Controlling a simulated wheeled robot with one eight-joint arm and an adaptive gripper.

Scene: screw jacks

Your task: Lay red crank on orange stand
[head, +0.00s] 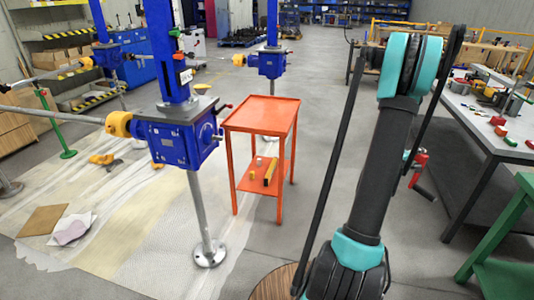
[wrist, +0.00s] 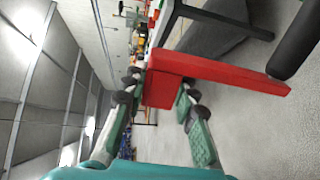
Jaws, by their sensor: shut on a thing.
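The red crank (wrist: 165,85) is between the fingers of my gripper (wrist: 158,92) in the wrist view, and the gripper is shut on its block end. Its red arm reaches right to a dark handle (wrist: 298,48). In the head view the crank (head: 419,160) shows to the right of my arm, in the air, with its dark handle hanging down; my arm hides most of the gripper there. The orange stand (head: 262,108) is left of my arm in the head view. Its top is bare, and the crank is well apart from it.
The stand's lower shelf (head: 252,186) holds a yellow item and small parts. A blue screw jack (head: 180,142) on a steel post is close left of the stand. A grey workbench (head: 478,125) with loose parts and a green stand (head: 508,225) are at right.

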